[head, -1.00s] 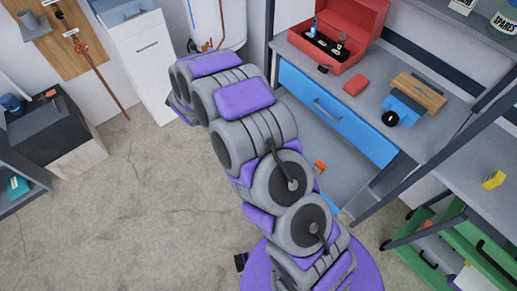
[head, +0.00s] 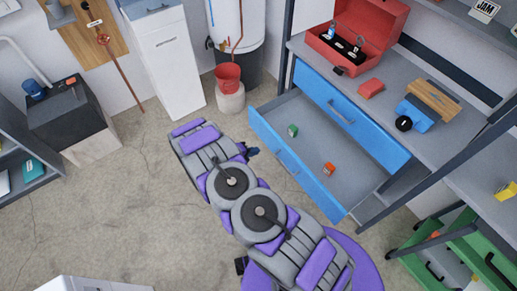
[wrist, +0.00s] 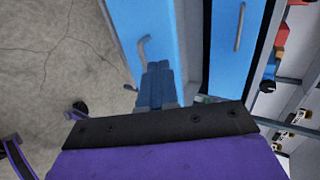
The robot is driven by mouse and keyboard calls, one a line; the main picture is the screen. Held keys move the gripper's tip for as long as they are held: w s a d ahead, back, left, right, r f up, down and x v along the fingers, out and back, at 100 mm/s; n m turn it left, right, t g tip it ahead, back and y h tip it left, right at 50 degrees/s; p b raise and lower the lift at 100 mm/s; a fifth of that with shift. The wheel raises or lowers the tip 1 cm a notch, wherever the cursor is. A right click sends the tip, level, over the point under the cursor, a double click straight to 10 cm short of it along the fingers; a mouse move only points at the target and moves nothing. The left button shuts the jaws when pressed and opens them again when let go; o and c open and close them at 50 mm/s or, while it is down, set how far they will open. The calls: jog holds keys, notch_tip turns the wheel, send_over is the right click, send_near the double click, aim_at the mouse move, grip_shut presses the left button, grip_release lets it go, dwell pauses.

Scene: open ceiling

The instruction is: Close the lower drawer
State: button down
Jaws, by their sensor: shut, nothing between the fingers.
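The lower drawer (head: 304,172) stands pulled out of the workbench, its blue front facing my arm. Its grey inside shows in the head view, with a small green item (head: 292,130) and an orange item (head: 328,169) in it. My gripper (head: 252,152) is partly hidden behind my arm, near the left part of the drawer front. In the wrist view, its blue-grey fingers (wrist: 157,72) are shut and empty, in front of the blue lower drawer front (wrist: 165,30) and beside its handle (wrist: 143,48). I cannot tell whether they touch it.
The upper blue drawer (head: 350,116) is shut above it. A red toolbox (head: 360,30) and a blue tool (head: 420,118) are on the bench. A green drawer cart (head: 450,250) is at right.

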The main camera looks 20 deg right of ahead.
jog(key=b, duration=0.1)
send_near(280, 142)
notch_tip(280, 142, down, 4)
jog(key=d, duration=0.1)
jog(key=w+d, duration=0.1)
jog(key=d+b, duration=0.1)
jog(key=d, duration=0.1)
jog(key=shift+w, duration=0.35)
jog(key=shift+w+d+r, duration=0.1)
jog(key=shift+w+d, duration=0.05)
jog(key=shift+d, duration=0.35)
